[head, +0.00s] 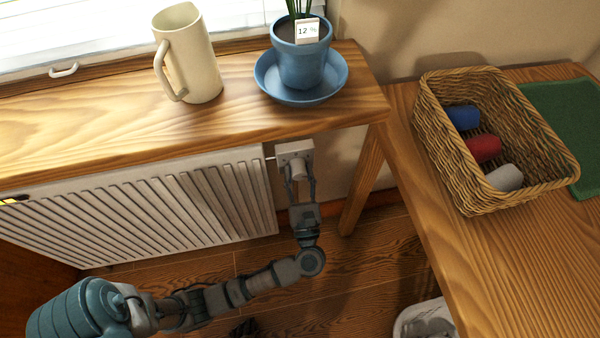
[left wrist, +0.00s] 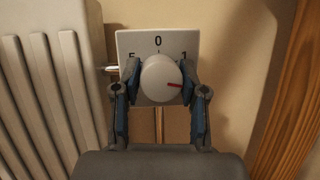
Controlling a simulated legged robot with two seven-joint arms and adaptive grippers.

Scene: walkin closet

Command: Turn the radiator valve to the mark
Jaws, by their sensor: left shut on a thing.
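The radiator valve is a round white knob (left wrist: 158,76) in front of a square white plate (left wrist: 128,42). The plate shows 0 at the top, 1 at the right and a partly covered 5 at the left. A red pointer line (left wrist: 174,84) on the knob points right and slightly down, below the 1. My left gripper (head: 299,178) is shut on the knob, one finger on each side of it. In the head view the plate (head: 294,148) is at the right end of the white radiator (head: 170,205), under the wooden sill. My right gripper is not in view.
The wooden sill (head: 120,112) above carries a cream mug (head: 190,60) and a blue plant pot (head: 302,65) on a saucer, with a "12 %" tag. A wooden table (head: 455,255) at the right holds a wicker basket (head: 435,120) with rolled items and a green mat (head: 570,120).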

